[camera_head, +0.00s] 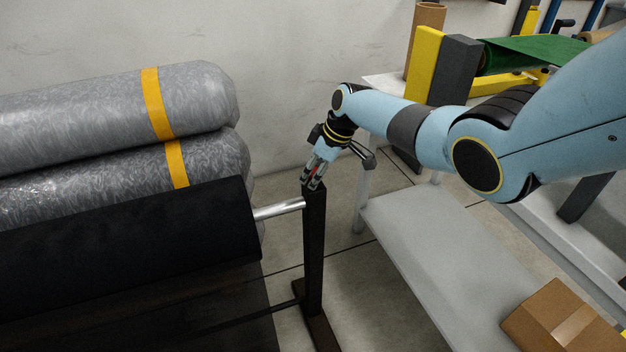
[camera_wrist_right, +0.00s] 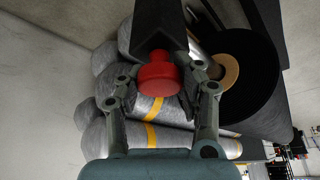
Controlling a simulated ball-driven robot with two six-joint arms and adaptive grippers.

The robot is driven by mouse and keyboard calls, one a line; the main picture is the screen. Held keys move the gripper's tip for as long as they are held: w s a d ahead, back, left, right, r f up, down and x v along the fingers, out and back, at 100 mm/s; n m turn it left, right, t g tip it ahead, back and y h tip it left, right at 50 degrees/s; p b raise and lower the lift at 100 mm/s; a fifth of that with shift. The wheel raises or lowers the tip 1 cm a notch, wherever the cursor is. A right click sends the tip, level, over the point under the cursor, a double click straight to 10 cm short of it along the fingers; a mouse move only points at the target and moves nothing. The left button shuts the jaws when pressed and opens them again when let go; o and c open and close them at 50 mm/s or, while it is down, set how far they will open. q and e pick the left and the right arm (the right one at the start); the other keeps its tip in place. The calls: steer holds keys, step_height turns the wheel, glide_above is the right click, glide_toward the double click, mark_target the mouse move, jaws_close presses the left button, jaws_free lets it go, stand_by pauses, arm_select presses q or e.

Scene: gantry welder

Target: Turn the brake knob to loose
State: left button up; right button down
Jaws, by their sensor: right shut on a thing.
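The red brake knob (camera_wrist_right: 158,76) sits on the end of a dark post in the right wrist view. The post (camera_head: 314,245) stands upright beside the black roll (camera_head: 130,240) in the head view. My right gripper (camera_head: 312,184) is at the top of the post, and a small bit of red shows between its fingers. In the right wrist view the right gripper (camera_wrist_right: 160,90) has a finger on each side of the knob and is shut on it. The knob's marking cannot be read. My left gripper is in neither view.
A silver shaft (camera_head: 279,210) joins the black roll to the post. Grey wrapped rolls (camera_head: 100,105) with yellow bands lie behind it. A grey table (camera_head: 435,245) with a cardboard box (camera_head: 562,318) stands at right. Bare floor shows between post and table.

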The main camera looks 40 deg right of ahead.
steer(key=n+b, duration=0.2)
steer(key=n+y+b, duration=0.1)
steer(key=n, duration=0.1)
steer(key=shift+w+d+r+g, duration=0.15)
steer(key=shift+w+g, duration=0.1)
steer(key=shift+g, duration=0.15)
steer(key=shift+r+n+y+b, duration=0.1)
steer(key=shift+n+y+b, duration=0.2)
steer(key=shift+n+b, duration=0.4)
steer(key=shift+r, duration=0.1)
steer(key=c, duration=1)
jaws_free()
steer(key=shift+s+d, duration=0.1)
steer(key=shift+s, duration=0.05)
steer(key=shift+c, duration=0.2)
steer(key=shift+o, duration=1.2)
steer(key=shift+s+f, duration=0.1)
steer(key=shift+f, duration=0.1)
